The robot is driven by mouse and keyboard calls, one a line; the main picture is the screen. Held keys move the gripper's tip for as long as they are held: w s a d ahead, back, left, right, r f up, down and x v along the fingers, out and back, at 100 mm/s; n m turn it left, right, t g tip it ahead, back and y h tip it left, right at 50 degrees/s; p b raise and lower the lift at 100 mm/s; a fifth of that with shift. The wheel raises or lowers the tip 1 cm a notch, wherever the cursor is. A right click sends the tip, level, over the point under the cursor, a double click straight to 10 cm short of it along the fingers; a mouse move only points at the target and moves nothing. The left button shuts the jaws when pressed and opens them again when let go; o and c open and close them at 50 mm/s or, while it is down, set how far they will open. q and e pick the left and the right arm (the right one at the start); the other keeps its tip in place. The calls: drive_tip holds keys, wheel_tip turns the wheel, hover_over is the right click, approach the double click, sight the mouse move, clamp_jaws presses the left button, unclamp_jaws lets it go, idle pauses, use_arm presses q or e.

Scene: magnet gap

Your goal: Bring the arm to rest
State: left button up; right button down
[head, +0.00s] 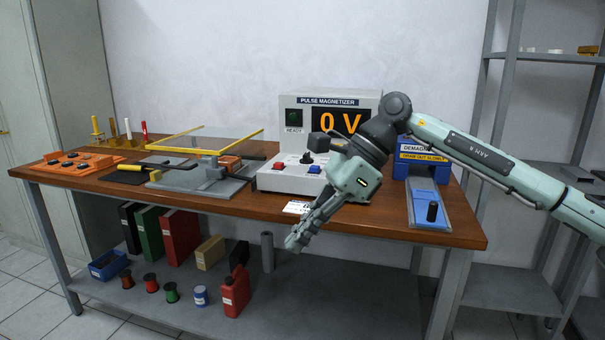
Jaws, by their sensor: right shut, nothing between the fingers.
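My right arm (490,160) comes in from the right edge, and its wrist bends down in front of the bench. My right gripper (296,241) is shut and empty, pointing down and to the left in front of the bench's front edge. Its fingers appear in front of the lower shelf area. The arm hides part of the pulse magnetizer (330,98), which shows "0 V", and part of the blue demagnetizer (427,195). My left gripper is not in view.
Binders, spools and a red can (235,292) stand on the lower shelf. Metal shelving (515,225) stands at right.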

drive_tip(key=a+r+m+t+y, duration=0.1)
drive_tip(key=a+r+m+y, duration=0.3)
drive_tip(key=a+m+y, duration=0.55)
drive_tip(key=w+d+f+m+t+h, duration=0.2)
drive_tip(key=w+d+f+m+t, duration=0.3)
drive_tip(key=m+t, duration=0.55)
drive_tip(key=w+d+f+m+t+h, duration=0.2)
drive_tip(key=w+d+f+m+t, duration=0.35)
drive_tip(key=m, duration=0.75)
drive_tip(key=d+f+m+t+h, duration=0.1)
drive_tip(key=d+f+m+h, duration=0.9)
drive_tip(key=f, duration=0.4)
drive_tip(key=s+d+f+m+g+h, duration=0.2)
drive_tip(key=s+d+f+m+g, duration=0.15)
drive_tip(key=s+d+f, duration=0.5)
drive_tip(key=s+d+f+m+g+h, duration=0.25)
drive_tip(key=s+f+m, duration=0.2)
drive_tip(key=f, duration=0.65)
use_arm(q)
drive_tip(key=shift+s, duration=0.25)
use_arm(e)
drive_tip(key=s+d+f+m+g, duration=0.1)
drive_tip(key=s+d+f+g, duration=0.1)
drive_tip(key=s+f, duration=0.4)
drive_tip(key=s+d+f+m+g, duration=0.2)
drive_tip(key=s+f+g, duration=0.3)
drive_tip(key=s, duration=1)
drive_tip(key=shift+s+d+f+m, duration=0.3)
drive_tip(key=shift+d+f, duration=0.1)
drive_tip(key=shift+d, duration=0.1)
